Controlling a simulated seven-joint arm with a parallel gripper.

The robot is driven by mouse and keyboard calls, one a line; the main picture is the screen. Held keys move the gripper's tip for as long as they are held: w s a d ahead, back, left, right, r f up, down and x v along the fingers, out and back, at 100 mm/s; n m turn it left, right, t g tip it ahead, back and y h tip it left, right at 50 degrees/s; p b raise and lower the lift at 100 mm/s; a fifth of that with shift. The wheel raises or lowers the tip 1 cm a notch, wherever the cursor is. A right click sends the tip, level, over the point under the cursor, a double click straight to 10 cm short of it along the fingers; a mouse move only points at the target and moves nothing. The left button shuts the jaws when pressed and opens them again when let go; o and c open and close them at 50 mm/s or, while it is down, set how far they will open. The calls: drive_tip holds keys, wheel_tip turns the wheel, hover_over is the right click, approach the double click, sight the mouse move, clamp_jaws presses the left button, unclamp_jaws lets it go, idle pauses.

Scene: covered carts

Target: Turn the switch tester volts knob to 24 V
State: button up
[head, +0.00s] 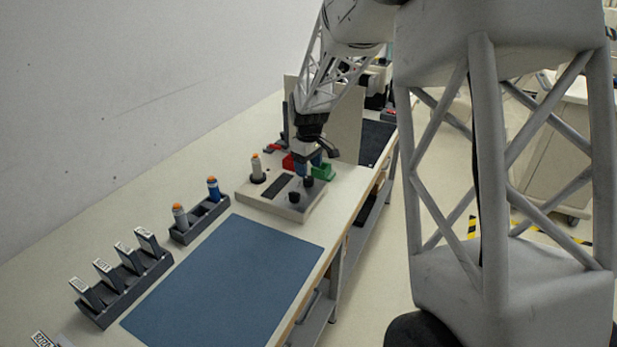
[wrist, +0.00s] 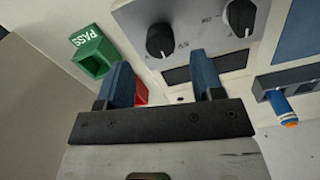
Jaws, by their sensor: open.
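The switch tester (head: 248,196) is a pale box on the bench, with a dark strip and two black knobs on its top. In the wrist view the tester panel (wrist: 200,25) carries a left knob (wrist: 160,40) and a right knob (wrist: 240,16). Small marks beside them are too blurred to read surely, so I cannot tell which is volts. My gripper (head: 308,166) is open and empty; its blue fingers (wrist: 163,75) appear below the left knob, apart from it.
A green PASS bin (wrist: 92,52) and a red bin (head: 288,162) stand beside the tester. An orange-topped cylinder (head: 256,168) stands at its left end. A dark rack (head: 200,222) holds bottles; another holds labelled items. The blue mat (head: 225,285) is clear.

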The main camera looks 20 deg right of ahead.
sight(308, 181)
drive_tip(key=shift+f, duration=2.15)
drive_tip(key=c, duration=0.9)
